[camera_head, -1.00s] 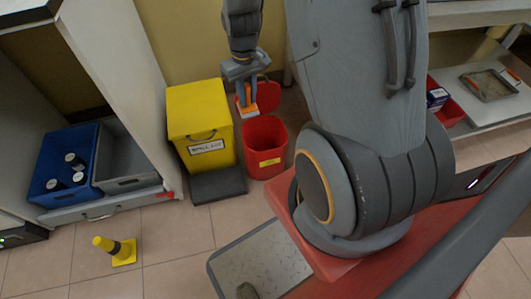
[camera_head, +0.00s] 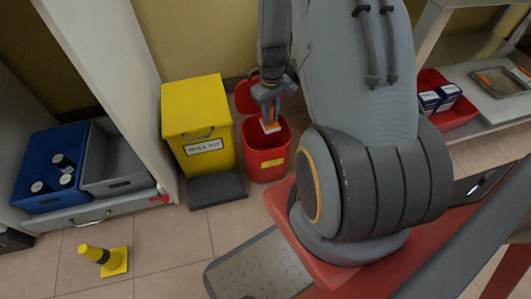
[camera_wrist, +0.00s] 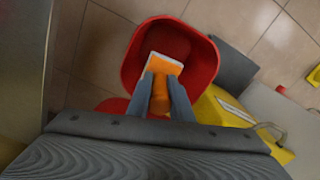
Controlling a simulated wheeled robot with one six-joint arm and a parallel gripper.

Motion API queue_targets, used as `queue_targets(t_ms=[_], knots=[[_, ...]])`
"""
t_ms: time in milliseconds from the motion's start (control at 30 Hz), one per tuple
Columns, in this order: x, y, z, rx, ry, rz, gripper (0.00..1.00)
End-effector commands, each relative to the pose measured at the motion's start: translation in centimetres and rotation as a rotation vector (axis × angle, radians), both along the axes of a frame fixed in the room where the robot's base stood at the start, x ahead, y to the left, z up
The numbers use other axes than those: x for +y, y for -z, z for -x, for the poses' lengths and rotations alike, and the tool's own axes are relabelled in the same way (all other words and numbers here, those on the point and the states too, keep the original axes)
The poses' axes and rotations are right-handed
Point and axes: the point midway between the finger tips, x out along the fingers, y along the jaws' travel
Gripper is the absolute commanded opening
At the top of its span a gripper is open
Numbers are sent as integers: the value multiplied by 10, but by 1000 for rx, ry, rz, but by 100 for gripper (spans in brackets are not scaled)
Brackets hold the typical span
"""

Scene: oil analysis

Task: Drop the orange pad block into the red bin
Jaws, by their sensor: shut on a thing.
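The orange pad block (camera_wrist: 159,86) has a pale strip along one edge and is held between the fingers of my gripper (camera_wrist: 163,84). In the head view my gripper (camera_head: 268,112) points down with the orange pad block (camera_head: 271,126) at its tips, over the mouth of the red bin. The red bin (camera_head: 268,162) stands open on the floor with a yellow label on its front; its lid is raised behind. In the wrist view the red bin (camera_wrist: 206,68) surrounds the block in the picture. How far the block is above or below the rim is hard to tell.
A yellow spill kit box (camera_head: 205,148) stands close left of the bin, with a dark mat (camera_head: 218,191) before it. Farther left are a blue crate (camera_head: 40,200) with bottles and a grey crate (camera_head: 110,165).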

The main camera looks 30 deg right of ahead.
Motion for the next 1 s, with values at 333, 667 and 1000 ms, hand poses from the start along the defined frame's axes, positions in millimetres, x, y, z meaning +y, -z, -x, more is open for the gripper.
queue_targets(t_ms=[333,667,1000], knots=[[0,28,-1,-1,0,1,0],[0,27,0,-1,0,1,31],[0,27,0,0,0,0,41]])
